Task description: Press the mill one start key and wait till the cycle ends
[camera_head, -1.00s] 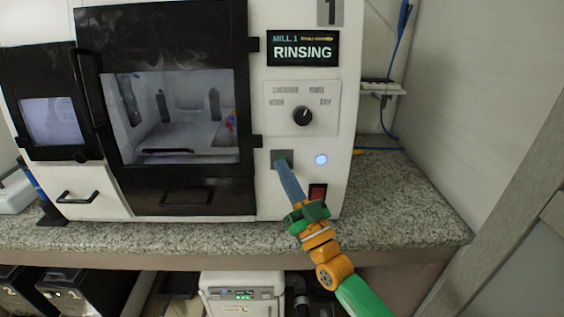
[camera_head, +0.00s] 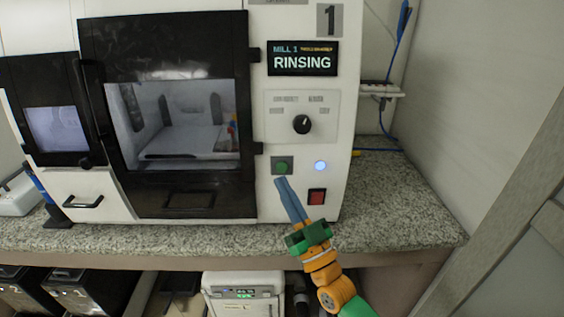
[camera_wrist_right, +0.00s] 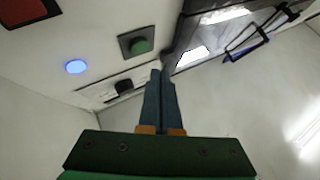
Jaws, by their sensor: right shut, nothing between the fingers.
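Mill one (camera_head: 305,205) is a white machine with a black-framed door, marked "1". Its display (camera_head: 302,58) reads "MILL 1" and "RINSING". The green start key (camera_head: 282,167) sits in a grey square plate on the front panel; it also shows in the right wrist view (camera_wrist_right: 140,46). A round lamp (camera_head: 321,166) beside it glows blue-white. My right gripper (camera_head: 281,182) is shut and empty, its blue fingertips just below the key and apart from it. In the right wrist view the shut fingers (camera_wrist_right: 158,72) point up past the panel. My left gripper is not in view.
A red switch (camera_head: 317,197) sits below the lamp, close to my right fingers. A black knob (camera_head: 302,124) is above the key. The door window (camera_head: 185,120) shows a lit chamber. The granite counter (camera_head: 410,205) is clear on the right.

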